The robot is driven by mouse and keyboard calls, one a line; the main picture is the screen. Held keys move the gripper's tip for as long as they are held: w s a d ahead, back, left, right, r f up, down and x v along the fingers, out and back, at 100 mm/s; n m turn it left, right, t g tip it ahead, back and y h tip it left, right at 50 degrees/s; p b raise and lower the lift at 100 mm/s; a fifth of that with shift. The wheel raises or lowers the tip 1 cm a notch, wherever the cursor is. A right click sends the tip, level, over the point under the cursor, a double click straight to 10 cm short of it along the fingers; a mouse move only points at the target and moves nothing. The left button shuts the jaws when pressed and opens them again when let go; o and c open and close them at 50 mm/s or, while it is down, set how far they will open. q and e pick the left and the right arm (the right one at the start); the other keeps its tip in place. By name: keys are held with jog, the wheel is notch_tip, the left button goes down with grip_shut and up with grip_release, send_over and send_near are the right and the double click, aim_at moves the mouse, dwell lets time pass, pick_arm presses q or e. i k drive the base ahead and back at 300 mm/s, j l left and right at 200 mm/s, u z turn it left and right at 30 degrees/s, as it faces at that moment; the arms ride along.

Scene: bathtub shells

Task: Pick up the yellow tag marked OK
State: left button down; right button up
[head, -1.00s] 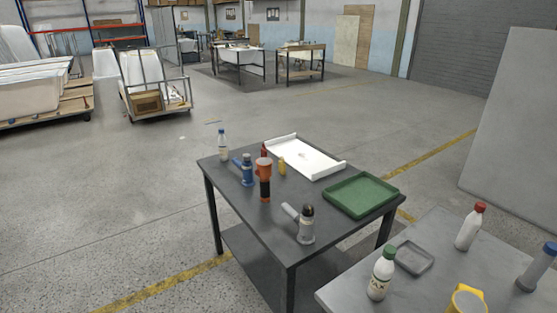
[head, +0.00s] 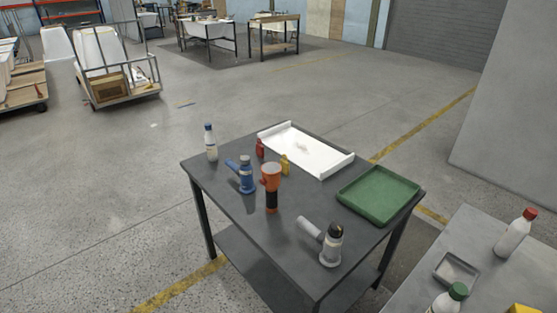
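A small yellow item (head: 285,164) stands on the dark table beside the near left edge of the white tray. It is too small to read any OK mark or to tell surely that it is a tag. A similar small red item (head: 260,148) stands just behind it to the left. An orange and black tool (head: 271,190) stands in front of the yellow item. Neither of my grippers is in view.
The dark table (head: 245,215) also holds a white tray (head: 325,158), a green tray (head: 378,194), a blue tool (head: 246,175), a grey tool (head: 330,247) and a bottle (head: 210,143). A grey bench (head: 425,270) with bottles stands at right.

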aim_at(284, 165)
jog(key=i+j+z, duration=0.15)
jog(key=i+j, duration=1.05)
